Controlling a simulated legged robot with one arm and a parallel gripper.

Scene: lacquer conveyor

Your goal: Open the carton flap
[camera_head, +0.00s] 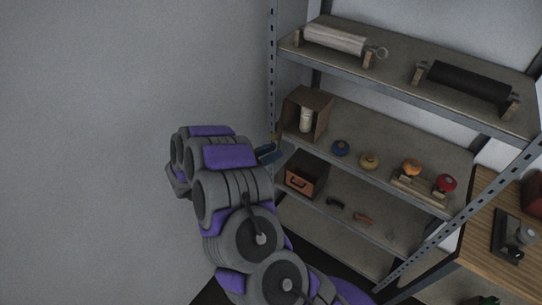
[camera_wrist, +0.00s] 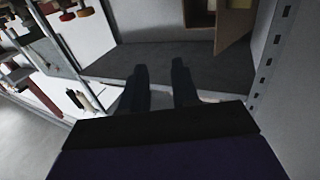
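The carton (camera_head: 309,97) is a brown box on the left end of the middle shelf, beside the rack's left post. Its front looks open in the head view, with a pale cylinder (camera_head: 306,120) inside. In the wrist view a brown panel (camera_wrist: 232,32), apparently the carton's flap, stands at an angle at the top right. My gripper (camera_head: 268,153) is by the left post, just below and left of the carton. In the wrist view its two dark fingers (camera_wrist: 161,72) are apart with nothing between them. They point toward the shelf, short of the panel.
The perforated post (camera_wrist: 270,62) stands close on the right in the wrist view. A reddish-brown box (camera_head: 306,178) is on the shelf below. A wooden table (camera_head: 480,230) is at the right.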

